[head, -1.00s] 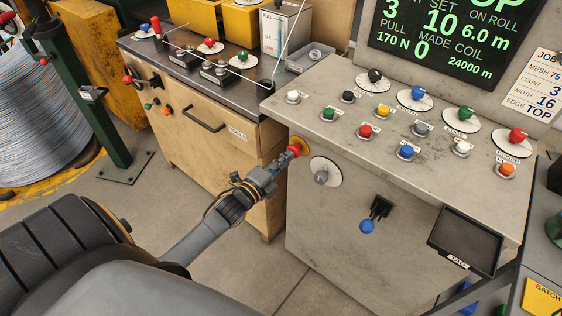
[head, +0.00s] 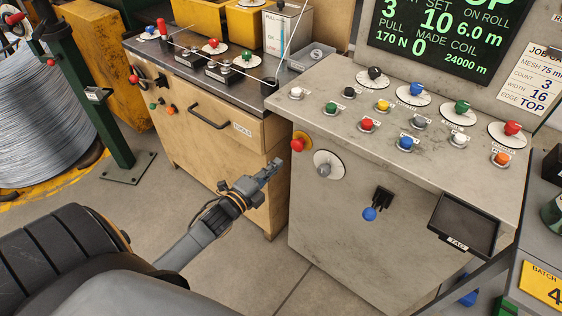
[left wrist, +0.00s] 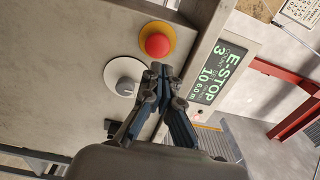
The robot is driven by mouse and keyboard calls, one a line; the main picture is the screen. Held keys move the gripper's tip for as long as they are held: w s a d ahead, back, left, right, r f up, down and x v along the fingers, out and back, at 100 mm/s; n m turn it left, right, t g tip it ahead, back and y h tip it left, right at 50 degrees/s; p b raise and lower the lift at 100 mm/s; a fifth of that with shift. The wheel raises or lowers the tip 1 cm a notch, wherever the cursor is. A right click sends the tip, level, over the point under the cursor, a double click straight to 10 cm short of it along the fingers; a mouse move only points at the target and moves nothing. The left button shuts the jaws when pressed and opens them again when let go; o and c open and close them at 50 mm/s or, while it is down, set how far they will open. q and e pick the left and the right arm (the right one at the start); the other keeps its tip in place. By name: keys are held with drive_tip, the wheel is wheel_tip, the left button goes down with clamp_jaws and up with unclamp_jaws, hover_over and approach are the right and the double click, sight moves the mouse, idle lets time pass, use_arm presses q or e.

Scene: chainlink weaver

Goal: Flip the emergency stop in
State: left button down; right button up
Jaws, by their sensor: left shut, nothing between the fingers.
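The emergency stop is a red mushroom button (head: 298,143) on a yellow ring, at the upper left of the grey console's front panel. It also shows in the left wrist view (left wrist: 157,45), just beyond my fingertips. My left gripper (head: 273,166) is shut and empty, in front of the panel and to the left of and below the button in the head view. In the left wrist view its fingertips (left wrist: 161,68) are together, with a gap to the button. The console's display reads E-STOP in the left wrist view (left wrist: 213,72). My right gripper is not in view.
A grey knob on a white disc (head: 323,169) sits right of the button, and a blue-tipped lever (head: 370,213) lower right. Coloured knobs cover the console top (head: 340,85). A wooden tool cabinet (head: 225,160) stands left. The floor in front is open.

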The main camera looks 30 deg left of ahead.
use_arm(q)
drive_tip(key=s, duration=0.6)
drive_tip(key=shift+s+a+f+b, duration=0.15)
drive_tip(key=shift+s+a+b, duration=0.15)
drive_tip(key=shift+a+b, duration=0.1)
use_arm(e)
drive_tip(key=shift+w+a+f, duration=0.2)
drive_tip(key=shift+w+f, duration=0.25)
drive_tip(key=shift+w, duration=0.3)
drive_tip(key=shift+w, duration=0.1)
